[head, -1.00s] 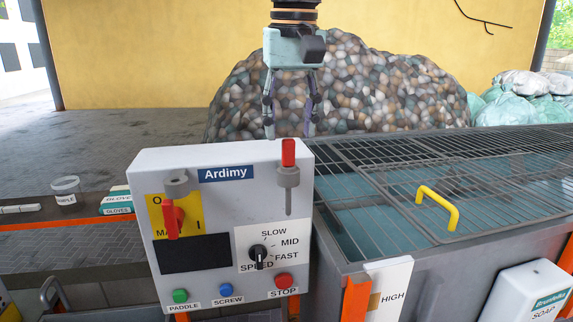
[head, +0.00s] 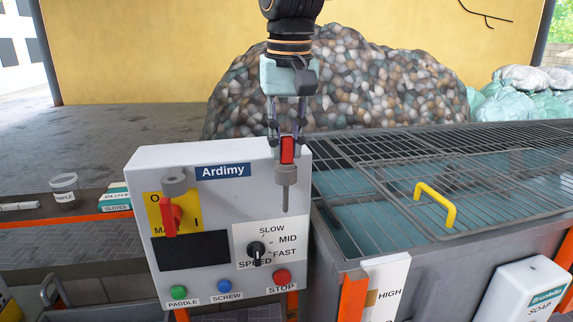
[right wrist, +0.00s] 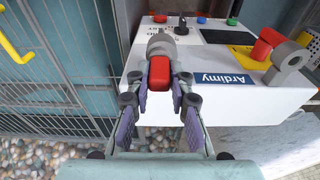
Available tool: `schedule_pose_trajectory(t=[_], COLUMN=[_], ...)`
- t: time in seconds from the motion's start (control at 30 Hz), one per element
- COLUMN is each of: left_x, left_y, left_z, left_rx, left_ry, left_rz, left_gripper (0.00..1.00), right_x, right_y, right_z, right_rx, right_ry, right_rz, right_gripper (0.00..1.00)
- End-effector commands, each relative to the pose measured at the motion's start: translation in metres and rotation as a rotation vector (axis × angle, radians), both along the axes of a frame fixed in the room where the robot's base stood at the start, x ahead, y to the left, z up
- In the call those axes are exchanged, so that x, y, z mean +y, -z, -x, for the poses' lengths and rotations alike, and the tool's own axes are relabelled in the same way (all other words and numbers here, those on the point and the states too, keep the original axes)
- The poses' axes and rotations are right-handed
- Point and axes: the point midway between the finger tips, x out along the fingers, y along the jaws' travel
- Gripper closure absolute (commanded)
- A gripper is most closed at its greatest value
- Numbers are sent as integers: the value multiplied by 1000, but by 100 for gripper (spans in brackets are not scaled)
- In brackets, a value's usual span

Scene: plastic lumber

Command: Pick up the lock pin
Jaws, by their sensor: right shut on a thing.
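The lock pin (head: 288,151) has a red head and stands upright in a grey collar (head: 286,175) at the top right of the white Ardimy control box. A thin grey shaft hangs below the collar. My right gripper (head: 286,146) comes down from above and is shut on the red head, one finger on each side. In the right wrist view the red head (right wrist: 160,73) sits at the fingertips, with the grey collar (right wrist: 161,45) just beyond. My left gripper is not in view.
The control box (head: 215,235) has a red rotary switch (head: 170,217) with another grey collar above it, a speed knob and coloured buttons. A metal grate with a yellow handle (head: 436,205) covers a tank to the right. A pile of plastic flakes (head: 370,85) stands behind.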

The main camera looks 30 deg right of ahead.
Motion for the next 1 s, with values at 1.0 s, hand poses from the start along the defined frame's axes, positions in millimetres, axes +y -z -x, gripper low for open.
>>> schedule_pose_trajectory(t=[1.0], left_x=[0], left_y=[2], left_z=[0], left_rx=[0], left_ry=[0], left_rz=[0], left_gripper=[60], right_x=[0], right_y=[-61], right_z=[-1], right_rx=[-4], right_ry=[0], right_rz=[0], right_gripper=[100])
